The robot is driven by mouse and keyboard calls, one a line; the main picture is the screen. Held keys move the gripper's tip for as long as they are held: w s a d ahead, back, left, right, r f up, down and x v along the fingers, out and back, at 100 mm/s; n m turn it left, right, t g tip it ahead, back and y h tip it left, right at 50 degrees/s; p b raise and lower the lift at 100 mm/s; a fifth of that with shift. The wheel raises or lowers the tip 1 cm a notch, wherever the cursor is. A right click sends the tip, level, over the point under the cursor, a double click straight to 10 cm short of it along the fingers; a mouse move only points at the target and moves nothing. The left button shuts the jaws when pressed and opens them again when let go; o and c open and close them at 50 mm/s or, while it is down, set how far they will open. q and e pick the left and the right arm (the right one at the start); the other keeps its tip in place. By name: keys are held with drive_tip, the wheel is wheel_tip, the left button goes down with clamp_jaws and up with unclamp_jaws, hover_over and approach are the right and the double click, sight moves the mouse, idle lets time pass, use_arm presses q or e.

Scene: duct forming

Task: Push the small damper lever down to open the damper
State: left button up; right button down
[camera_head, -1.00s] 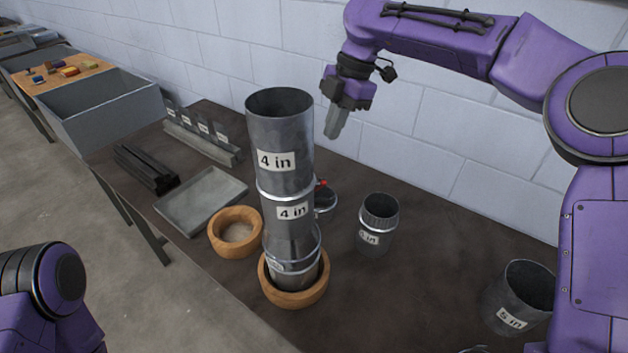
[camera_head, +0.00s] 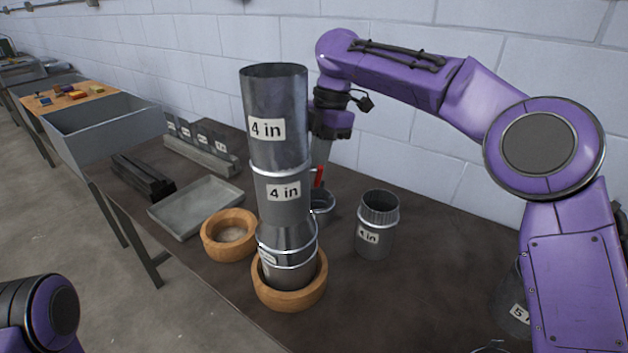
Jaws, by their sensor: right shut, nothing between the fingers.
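The small red damper lever (camera_head: 318,177) stands up behind the tall duct stack. It is on a short metal damper piece (camera_head: 322,205), whose left part is hidden by the stack. My right gripper (camera_head: 319,162) is shut and empty, pointing down right at the lever's top. I cannot tell whether its fingertips touch the lever. The tall stack (camera_head: 275,120) has "4 in" labels and stands upright in a wooden ring (camera_head: 290,298). My left gripper is out of view; only part of my left arm shows at the lower left.
A "4 in" collar (camera_head: 377,225) stands right of the damper. An empty wooden ring (camera_head: 229,236) and a grey tray (camera_head: 196,208) lie left of the stack. A "5 in" duct (camera_head: 514,315) is mostly behind my right arm. The table's middle right is clear.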

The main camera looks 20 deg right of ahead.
drive_tip(key=f, duration=0.1)
drive_tip(key=f+b, duration=0.1)
drive_tip(key=f, duration=0.2)
drive_tip(key=shift+w+d+f+b, duration=0.1)
drive_tip(key=shift+w+f+b, duration=0.1)
drive_tip(key=shift+w+b, duration=0.15)
drive_tip(key=shift+w+f, duration=0.15)
drive_tip(key=shift+f, duration=0.15)
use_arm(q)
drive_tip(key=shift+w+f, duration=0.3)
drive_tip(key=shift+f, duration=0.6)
use_arm(e)
drive_tip(key=shift+r, duration=0.15)
